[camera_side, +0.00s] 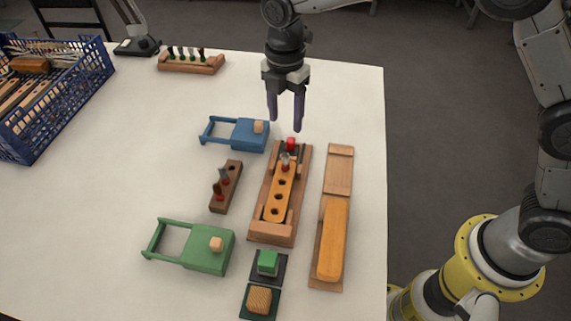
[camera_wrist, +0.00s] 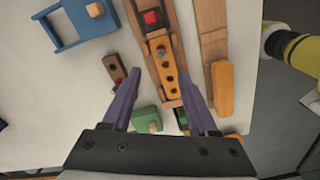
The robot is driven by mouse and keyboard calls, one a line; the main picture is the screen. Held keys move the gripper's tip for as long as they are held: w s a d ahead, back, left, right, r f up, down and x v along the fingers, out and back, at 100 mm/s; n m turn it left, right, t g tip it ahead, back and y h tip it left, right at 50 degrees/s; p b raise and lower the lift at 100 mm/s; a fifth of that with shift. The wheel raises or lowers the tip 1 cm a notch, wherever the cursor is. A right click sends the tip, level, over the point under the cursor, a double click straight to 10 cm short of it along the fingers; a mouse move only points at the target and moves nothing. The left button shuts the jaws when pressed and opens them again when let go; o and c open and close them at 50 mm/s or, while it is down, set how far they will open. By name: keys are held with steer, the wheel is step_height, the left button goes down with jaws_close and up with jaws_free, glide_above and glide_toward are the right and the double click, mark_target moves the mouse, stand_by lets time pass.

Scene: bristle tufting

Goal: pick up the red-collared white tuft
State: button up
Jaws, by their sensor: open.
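My gripper (camera_side: 285,123) is open and empty, pointing down above the far end of the wooden fixture; its fingers (camera_wrist: 161,68) also show in the wrist view. A pale tuft with a red collar (camera_side: 285,161) stands in the far hole of the orange brush block (camera_side: 279,195). Which pale one the task means, I cannot tell. The holder also shows in the wrist view (camera_wrist: 115,66).
A red block (camera_side: 291,144) sits at the fixture's far end. Blue (camera_side: 250,135) and green (camera_side: 207,250) handled pieces lie to the left. A wooden board with an orange handle (camera_side: 333,240) lies right. A tuft rack (camera_side: 190,64) and blue crate (camera_side: 45,120) stand farther back.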

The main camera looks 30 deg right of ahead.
mark_target(286, 155)
step_height(286, 155, down, 8)
steer(key=shift+f, duration=0.1)
steer(key=shift+s+a+f, duration=0.1)
steer(key=shift+s+f, duration=0.05)
steer(key=shift+f, duration=1.15)
steer(key=shift+s+a+f, duration=0.1)
steer(key=shift+f, duration=1.2)
steer(key=shift+c, duration=0.2)
jaws_close()
